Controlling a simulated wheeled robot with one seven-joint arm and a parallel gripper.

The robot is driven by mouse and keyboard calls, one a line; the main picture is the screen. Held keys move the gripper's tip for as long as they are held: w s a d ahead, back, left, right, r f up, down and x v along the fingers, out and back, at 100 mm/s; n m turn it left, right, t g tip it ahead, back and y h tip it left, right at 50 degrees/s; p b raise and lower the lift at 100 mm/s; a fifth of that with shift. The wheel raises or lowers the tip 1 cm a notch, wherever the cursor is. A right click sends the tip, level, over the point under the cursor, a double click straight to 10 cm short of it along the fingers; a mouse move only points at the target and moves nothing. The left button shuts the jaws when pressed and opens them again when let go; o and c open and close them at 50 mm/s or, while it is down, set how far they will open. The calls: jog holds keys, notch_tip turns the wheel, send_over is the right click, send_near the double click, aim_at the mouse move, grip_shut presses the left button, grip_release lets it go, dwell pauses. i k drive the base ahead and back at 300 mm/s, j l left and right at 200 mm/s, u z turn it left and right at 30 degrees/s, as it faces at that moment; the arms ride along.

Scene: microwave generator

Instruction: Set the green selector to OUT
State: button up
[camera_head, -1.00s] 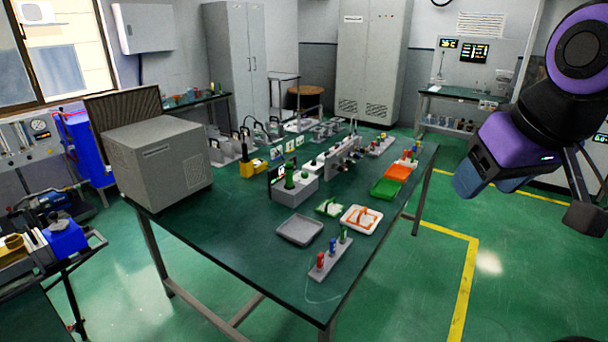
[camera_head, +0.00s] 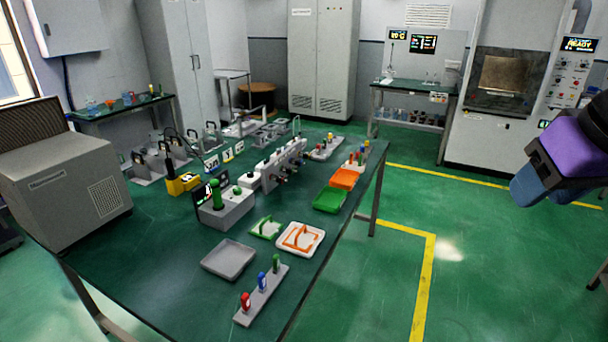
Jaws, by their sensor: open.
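A grey box (camera_head: 228,212) stands on the dark green table (camera_head: 140,268), left of the middle of the view. A tall green handle (camera_head: 215,192) rises from its top and a smaller green knob (camera_head: 237,190) sits beside it. A small dark panel with white marks (camera_head: 197,194) stands at the box's left side. Its lettering is too small to read, so I cannot tell the selector's position. Part of my purple and blue arm shows at the right edge, far from the box. My gripper's fingers are outside the view.
A large grey cabinet (camera_head: 72,190) stands on the table's left end. A grey tray (camera_head: 229,259), a white tray (camera_head: 300,238) and a strip with red, blue and green pegs (camera_head: 262,292) lie near the front. Green floor right of the table is open.

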aim_at(238, 191)
jog(key=i+l+z, duration=0.55)
jog(key=i+z, duration=0.35)
jog(key=i+u, duration=0.3)
jog(key=i+l+u, duration=0.15)
jog(key=i+u, duration=0.15)
jog(key=i, duration=0.15)
jog(key=i+j+u, duration=0.15)
jog(key=u, duration=0.35)
jog(key=i+u, duration=0.15)
jog(key=u, duration=0.35)
jog(key=i+j+u, duration=0.1)
jog(key=u, duration=0.35)
jog(key=i+u, duration=0.2)
jog(key=u, duration=0.3)
